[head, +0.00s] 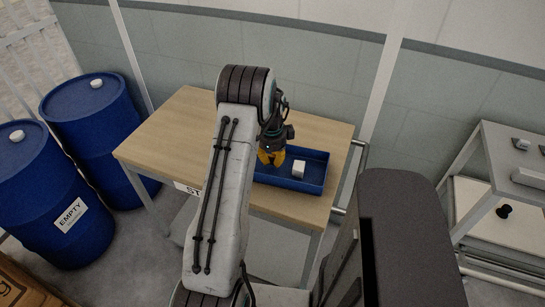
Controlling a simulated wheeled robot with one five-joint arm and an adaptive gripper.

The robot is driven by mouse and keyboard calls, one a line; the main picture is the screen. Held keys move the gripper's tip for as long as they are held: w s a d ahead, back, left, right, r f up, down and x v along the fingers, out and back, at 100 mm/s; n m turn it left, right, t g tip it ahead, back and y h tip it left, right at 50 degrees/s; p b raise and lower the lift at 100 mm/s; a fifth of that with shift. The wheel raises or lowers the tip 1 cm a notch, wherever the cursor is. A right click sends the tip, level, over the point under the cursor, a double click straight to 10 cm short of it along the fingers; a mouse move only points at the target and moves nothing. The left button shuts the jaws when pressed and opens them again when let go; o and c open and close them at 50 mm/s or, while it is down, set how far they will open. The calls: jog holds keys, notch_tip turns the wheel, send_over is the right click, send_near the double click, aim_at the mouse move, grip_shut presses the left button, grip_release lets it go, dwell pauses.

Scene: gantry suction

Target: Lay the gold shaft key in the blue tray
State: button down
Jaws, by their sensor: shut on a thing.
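The blue tray (313,187) lies on the wooden table, toward its right side, with a white block (298,169) inside. My gripper (271,160) has yellow fingers that point down over the left part of the tray. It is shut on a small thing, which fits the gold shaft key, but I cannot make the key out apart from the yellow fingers. My arm hides part of the table and the tray's left end. I cannot tell how high the fingertips are above the tray floor.
The wooden table (165,143) has clear room at its left and back. Two blue drums (95,125) stand at the left. A grey shelf unit (505,215) with small items stands at the right. A tiled wall lies behind the table.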

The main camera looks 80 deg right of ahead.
jog(key=shift+f, duration=0.55)
jog(key=c, duration=1.3)
grip_release()
jog(key=shift+f, duration=0.1)
jog(key=shift+o, duration=0.2)
